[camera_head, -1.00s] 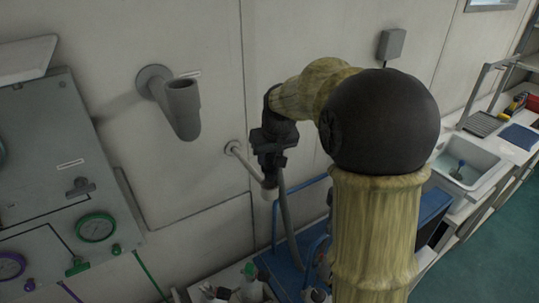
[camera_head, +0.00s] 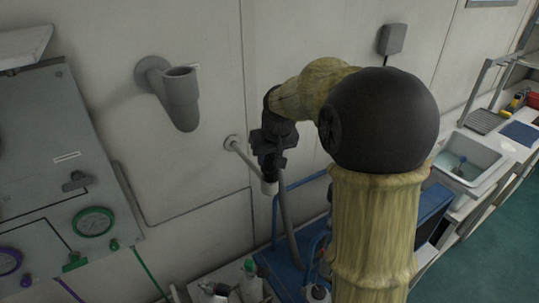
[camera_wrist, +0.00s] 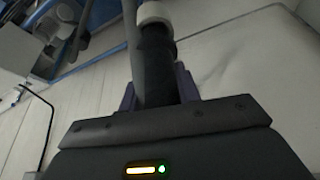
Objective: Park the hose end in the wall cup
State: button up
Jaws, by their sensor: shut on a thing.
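The grey wall cup (camera_head: 182,105) is a tapered, open-topped cup on a round wall mount, left of my arm in the head view. My gripper (camera_head: 270,160) is right of the cup and lower, with a clear gap between them. It is shut on the dark hose end, whose pale collar (camera_head: 269,187) shows just below the gripper. In the wrist view the dark hose end (camera_wrist: 156,50) stands between the purple fingers (camera_wrist: 157,88), with the pale collar at its far end. The grip contact is partly hidden by the gripper body.
A thin wall rod (camera_head: 240,152) with a round base reaches out close to the hose end. A gauge panel (camera_head: 45,140) is at the left. A blue cart (camera_head: 280,262) and bottles stand below. A sink counter (camera_head: 467,160) is at the right. Wall around the cup is bare.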

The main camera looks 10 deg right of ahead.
jog(key=shift+f+b, duration=1.15)
jog(key=shift+f, duration=0.45)
jog(key=o, duration=1.1)
jog(key=shift+r, duration=0.1)
jog(key=shift+o, duration=0.2)
jog(key=shift+r, duration=0.1)
jog(key=b+v, duration=0.2)
jog(key=v, duration=1.5)
jog(key=shift+b, duration=0.3)
jog(key=shift+s, duration=0.1)
jog(key=s+f, duration=0.5)
jog(key=f, duration=0.4)
jog(key=s+f+g, duration=0.1)
jog(key=s+f, duration=0.3)
jog(key=f, duration=0.6)
jog(key=s+f+m, duration=0.1)
jog(key=s+f, duration=0.4)
jog(key=f, duration=0.4)
jog(key=shift+s+a+f+g, duration=0.3)
jog(key=shift+s+f+g, duration=0.05)
jog(key=shift+g, duration=0.05)
